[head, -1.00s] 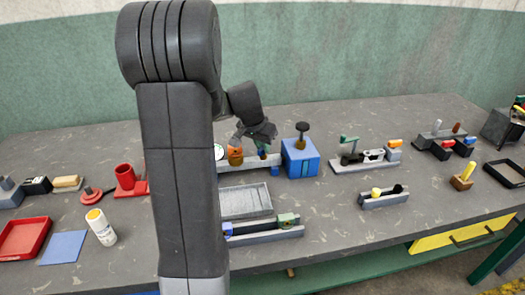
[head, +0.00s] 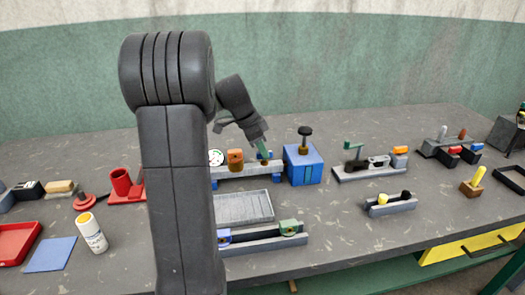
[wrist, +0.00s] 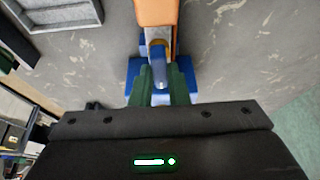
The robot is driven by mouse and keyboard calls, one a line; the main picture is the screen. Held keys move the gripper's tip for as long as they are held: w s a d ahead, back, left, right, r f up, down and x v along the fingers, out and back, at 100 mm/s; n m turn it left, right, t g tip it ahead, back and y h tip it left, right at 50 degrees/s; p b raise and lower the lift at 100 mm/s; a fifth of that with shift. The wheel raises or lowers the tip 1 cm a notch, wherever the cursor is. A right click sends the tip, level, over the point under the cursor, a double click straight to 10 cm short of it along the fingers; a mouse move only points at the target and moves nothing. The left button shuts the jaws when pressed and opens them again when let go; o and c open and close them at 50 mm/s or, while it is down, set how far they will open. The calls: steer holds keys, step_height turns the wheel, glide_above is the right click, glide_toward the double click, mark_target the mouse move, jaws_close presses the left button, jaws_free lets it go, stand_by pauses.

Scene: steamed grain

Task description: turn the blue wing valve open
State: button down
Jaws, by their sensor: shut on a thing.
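The blue wing valve (wrist: 158,48) shows in the wrist view between my green fingertips, partly hidden by them. My gripper (wrist: 160,84) is shut on it. In the head view my gripper (head: 263,152) reaches down at a slant onto the right part of the grey pipe fixture (head: 236,172), and its fingers hide most of the valve there. How far the wing is turned cannot be made out. An orange block (head: 235,158) stands on the same fixture to the left of the fingers and shows at the top of the wrist view (wrist: 156,12).
A round white gauge (head: 216,157) is at the fixture's left end. A blue box with a dark knob (head: 303,165) stands close on the right. A grey tray (head: 243,206) lies in front. Other small fixtures line the bench on both sides.

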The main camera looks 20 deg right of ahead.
steer(key=shift+m, duration=0.3)
stand_by(0.4)
steer(key=c, duration=1.4)
jaws_free()
steer(key=v, duration=1.3)
steer(key=shift+w+r+p, duration=0.2)
steer(key=shift+r+p, duration=0.15)
steer(key=shift+r, duration=0.1)
steer(key=x, duration=1.4)
steer(key=shift+s+a+b, duration=0.15)
steer(key=shift+a+b, duration=0.05)
steer(key=shift+b, duration=0.15)
